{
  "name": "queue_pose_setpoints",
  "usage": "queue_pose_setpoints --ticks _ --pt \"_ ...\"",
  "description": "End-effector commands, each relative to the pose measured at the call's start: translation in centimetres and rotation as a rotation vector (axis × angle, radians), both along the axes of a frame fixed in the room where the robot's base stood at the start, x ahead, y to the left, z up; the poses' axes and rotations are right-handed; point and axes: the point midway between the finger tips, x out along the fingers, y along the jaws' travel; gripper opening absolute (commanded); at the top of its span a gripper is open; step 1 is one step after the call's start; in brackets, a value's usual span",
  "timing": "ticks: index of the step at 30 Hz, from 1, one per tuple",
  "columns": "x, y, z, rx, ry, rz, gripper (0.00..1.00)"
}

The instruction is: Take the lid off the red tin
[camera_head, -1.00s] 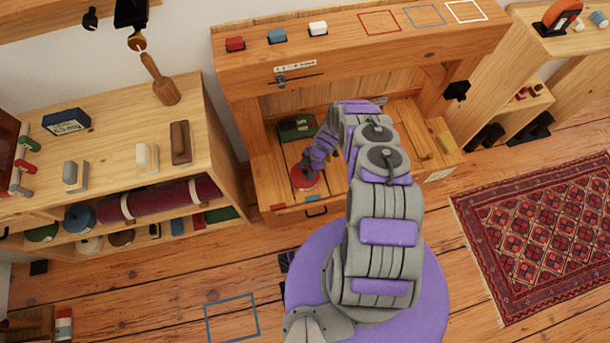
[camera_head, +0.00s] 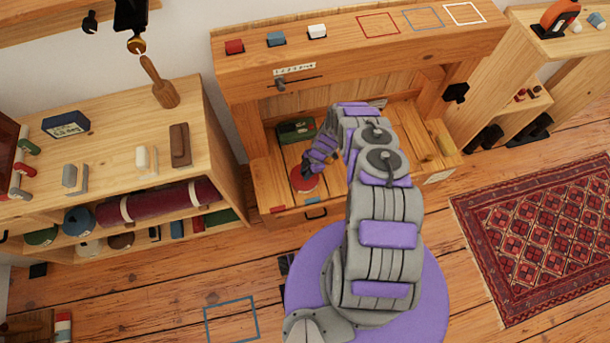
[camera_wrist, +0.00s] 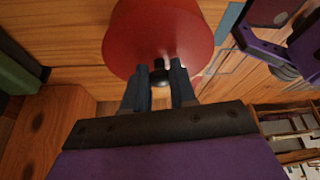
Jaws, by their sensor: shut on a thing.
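The red tin (camera_head: 304,180) stands in the open lower compartment of the wooden bench, near its front left. In the wrist view its round red surface (camera_wrist: 160,30) fills the top middle, and a small dark knob (camera_wrist: 160,78) sits at its near side. My gripper (camera_wrist: 161,84) has its two dark fingers closed around this knob, one on each side. In the head view my gripper (camera_head: 308,168) is right over the tin and partly covers it. I cannot tell whether there is a gap between lid and tin.
A green box (camera_head: 296,130) lies behind the tin. The bench's upper shelf (camera_head: 345,52) overhangs at the back, with a small lever (camera_head: 282,84) on its front. A low shelf unit (camera_head: 110,150) stands to the left. A patterned rug (camera_head: 540,235) lies on the right.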

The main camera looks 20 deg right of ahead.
Motion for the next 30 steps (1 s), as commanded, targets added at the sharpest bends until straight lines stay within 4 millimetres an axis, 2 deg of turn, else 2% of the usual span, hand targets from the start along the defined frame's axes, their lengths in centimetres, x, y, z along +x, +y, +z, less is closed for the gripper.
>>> queue_pose_setpoints --ticks 8,13,30 --pt "0.0 0.0 1.2 0.001 0.001 -0.002 0.00" --pt "0.0 -0.2 4.1 0.001 0.001 -0.002 0.00" --pt "-10.6 -3.2 4.8 0.003 0.005 -0.004 0.00"
